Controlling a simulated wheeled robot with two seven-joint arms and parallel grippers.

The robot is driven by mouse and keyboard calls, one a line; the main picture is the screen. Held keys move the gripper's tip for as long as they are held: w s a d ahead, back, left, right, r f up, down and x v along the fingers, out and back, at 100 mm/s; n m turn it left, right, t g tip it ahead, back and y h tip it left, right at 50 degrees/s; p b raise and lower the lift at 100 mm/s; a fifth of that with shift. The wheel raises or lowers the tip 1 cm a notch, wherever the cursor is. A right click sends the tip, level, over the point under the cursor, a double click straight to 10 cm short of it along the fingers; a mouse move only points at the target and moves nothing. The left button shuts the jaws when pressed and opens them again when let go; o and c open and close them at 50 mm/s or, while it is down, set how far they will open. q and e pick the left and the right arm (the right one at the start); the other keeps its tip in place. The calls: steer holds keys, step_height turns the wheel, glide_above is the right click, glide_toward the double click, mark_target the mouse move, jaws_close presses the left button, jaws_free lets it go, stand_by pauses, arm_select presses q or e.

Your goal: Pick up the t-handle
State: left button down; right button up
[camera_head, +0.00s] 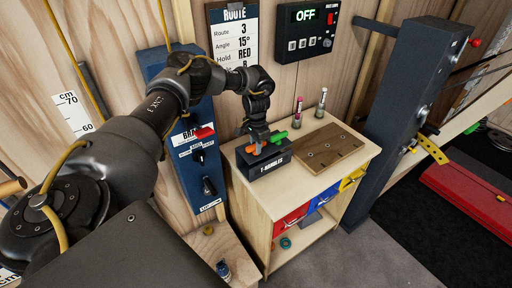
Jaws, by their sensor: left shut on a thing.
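A black block labelled T-HANDLES (263,164) stands on the left part of the wooden cabinet top. A green t-handle (278,136) and an orange t-handle (251,149) show above it. My left gripper (259,146) reaches down over the block, between the green and orange grips. It is shut on a t-handle, but the fingertips are small and partly hidden, so I cannot tell which one. I cannot tell whether that handle is lifted clear of the block. My right gripper is not in view.
A brown wooden board (328,147) lies right of the block. Two small bottles (322,101) stand behind it. A blue panel (185,135) with a red lever is left of the cabinet. A dark post (412,95) stands at the right. Red, blue and yellow bins (291,219) sit below the top.

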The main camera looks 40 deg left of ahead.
arm_select(q)
step_height(320, 180, up, 8)
steer(key=b, duration=0.3)
steer(key=shift+f, duration=0.25)
step_height(320, 180, up, 10)
steer(key=shift+r, duration=0.15)
